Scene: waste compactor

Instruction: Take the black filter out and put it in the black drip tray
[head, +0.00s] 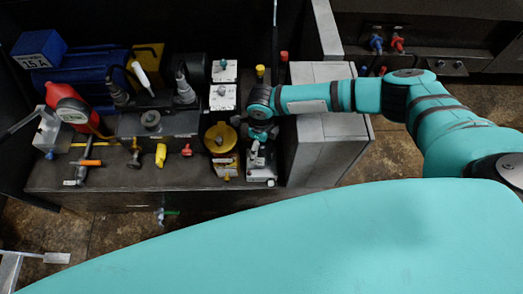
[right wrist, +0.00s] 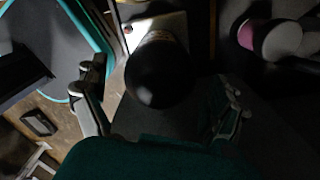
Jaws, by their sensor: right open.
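The black filter (right wrist: 158,72) is a dark, rounded cylinder on a light mount in the right wrist view. My right gripper (head: 260,148) is over the right end of the machinery bench in the head view. In the wrist view its two fingers stand apart, one on each side of the filter. They look open, and I cannot tell whether either one touches it. In the head view my gripper and wrist hide the filter. I cannot make out the black drip tray for sure in either view. My left gripper is not in view.
A grey metal cabinet (head: 328,140) stands just right of my gripper, under my forearm. A yellow round part (head: 220,139) sits close on the left. Brown floor (head: 110,228) lies in front.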

